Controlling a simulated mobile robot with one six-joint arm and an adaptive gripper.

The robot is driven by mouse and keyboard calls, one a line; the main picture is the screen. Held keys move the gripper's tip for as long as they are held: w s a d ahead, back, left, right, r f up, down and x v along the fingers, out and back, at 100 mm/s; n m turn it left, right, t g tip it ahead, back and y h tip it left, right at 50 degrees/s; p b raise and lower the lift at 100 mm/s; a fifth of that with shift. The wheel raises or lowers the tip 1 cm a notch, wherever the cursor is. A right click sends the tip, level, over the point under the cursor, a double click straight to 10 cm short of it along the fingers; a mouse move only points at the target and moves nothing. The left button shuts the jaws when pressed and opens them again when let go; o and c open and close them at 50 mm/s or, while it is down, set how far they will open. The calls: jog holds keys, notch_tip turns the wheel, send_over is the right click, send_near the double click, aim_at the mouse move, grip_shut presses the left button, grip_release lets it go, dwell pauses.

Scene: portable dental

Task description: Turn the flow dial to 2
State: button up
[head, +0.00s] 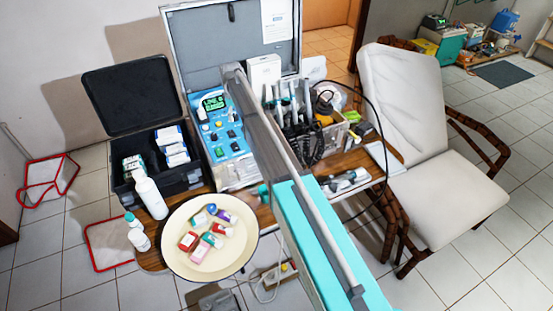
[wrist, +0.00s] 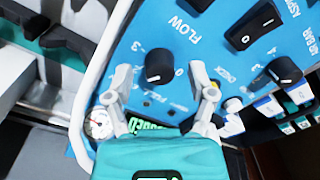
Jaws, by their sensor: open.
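The flow dial (wrist: 160,68) is a black round knob on a blue control panel (wrist: 130,50), beside the printed word FLOW. A 3 and a 0 show around it; a small pale mark is on the knob, but its exact setting is hard to read. My gripper (wrist: 161,78) is open, with one grey fingertip on each side of the dial in the wrist view. I cannot tell whether the fingers touch it. In the head view the blue panel (head: 225,135) stands in the open case, and my arm hides the gripper.
Other black knobs (wrist: 283,70) and a rocker switch (wrist: 255,24) sit close by on the panel. A round gauge (wrist: 98,124) is near the lower left.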

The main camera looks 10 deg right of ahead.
aim_at(235, 115)
jog(key=n, duration=0.3)
notch_tip(235, 115, up, 14)
jog(key=p, duration=1.4)
jog(key=s+d+f+m+b, duration=0.3)
jog(key=s+f+b, duration=0.1)
jog(key=s, duration=0.6)
jog(key=s+d+f+m+b, duration=0.4)
jog(key=s, duration=0.5)
jog(key=s+d+f+m+b, duration=0.3)
jog(key=s+f+b, duration=0.1)
jog(key=s, duration=0.6)
jog(key=shift+s+d, duration=0.25)
jog(key=shift+s, duration=0.05)
jog(key=shift+f, duration=0.1)
jog(key=s+d+m, duration=0.2)
jog(key=s+m, duration=0.1)
jog(key=s, duration=0.6)
jog(key=shift+s+m, duration=0.25)
jog(key=shift+m, duration=0.05)
